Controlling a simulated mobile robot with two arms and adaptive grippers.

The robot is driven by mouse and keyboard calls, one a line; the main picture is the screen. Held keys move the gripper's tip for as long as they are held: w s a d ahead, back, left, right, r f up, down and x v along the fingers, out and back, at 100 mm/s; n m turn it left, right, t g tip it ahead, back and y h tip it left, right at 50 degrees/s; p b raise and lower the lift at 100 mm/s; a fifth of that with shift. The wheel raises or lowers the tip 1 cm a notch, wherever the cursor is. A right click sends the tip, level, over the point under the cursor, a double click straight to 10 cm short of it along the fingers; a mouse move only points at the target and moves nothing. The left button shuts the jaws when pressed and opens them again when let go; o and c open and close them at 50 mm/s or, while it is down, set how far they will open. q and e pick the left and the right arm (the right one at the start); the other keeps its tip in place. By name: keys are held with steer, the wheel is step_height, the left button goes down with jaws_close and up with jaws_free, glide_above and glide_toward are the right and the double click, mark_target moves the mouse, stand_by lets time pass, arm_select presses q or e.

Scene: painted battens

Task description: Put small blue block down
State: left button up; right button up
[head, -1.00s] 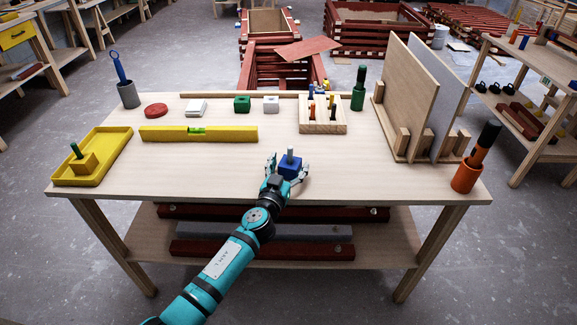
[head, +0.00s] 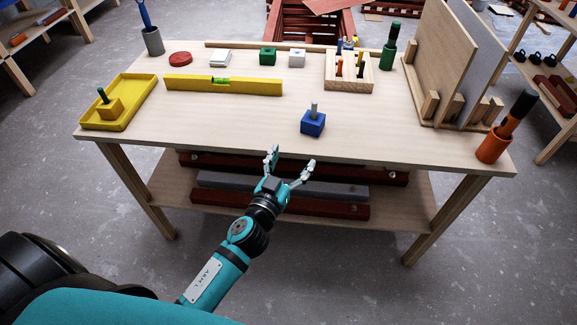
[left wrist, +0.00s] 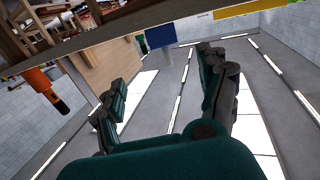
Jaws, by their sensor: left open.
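The small blue block (head: 313,123) with a grey peg on top stands upright on the workbench top (head: 240,125), near its front edge. It also shows at the top of the left wrist view (left wrist: 160,37). My left gripper (head: 291,159) is open and empty, with its fingers spread. It is in front of the block and a little left of it, by the bench's front edge, apart from the block. In the left wrist view its two dark fingers (left wrist: 165,85) have a gap between them. My right gripper is not in view.
A yellow tray (head: 145,104) is at the left and a yellow level (head: 245,87) lies behind the block. A wooden peg holder (head: 348,85), upright boards (head: 445,60) and an orange cup (head: 492,147) are to the right. The bench around the block is clear.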

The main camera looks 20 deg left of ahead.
arm_select(q)
steer(key=shift+s, duration=0.85)
steer(key=s+f+g, duration=0.3)
steer(key=s+f, duration=0.1)
steer(key=f, duration=0.7)
steer(key=s+f+m+g, duration=0.1)
steer(key=s+f+g, duration=0.15)
steer(key=f, duration=0.85)
steer(key=s+f+g, duration=0.3)
steer(key=s+f, duration=0.1)
steer(key=f, duration=0.7)
steer(key=s+a+f+g, duration=0.1)
steer(key=s+f+g, duration=0.2)
steer(key=s+f, duration=0.5)
steer(key=s+a+f+m+g, duration=0.1)
steer(key=s+a+f+g, duration=0.1)
steer(key=s+f, duration=0.7)
steer(key=s+g, duration=0.1)
steer(key=s, duration=0.7)
steer(key=shift+a+g, duration=0.15)
steer(key=shift+g, duration=0.2)
steer(key=shift+o, duration=0.6)
steer(key=s+f+g, duration=0.1)
steer(key=s+f, duration=0.1)
steer(key=s, duration=0.5)
steer(key=shift+s+a+g, duration=0.2)
steer(key=shift+a+g, duration=0.2)
steer(key=shift+f, duration=0.1)
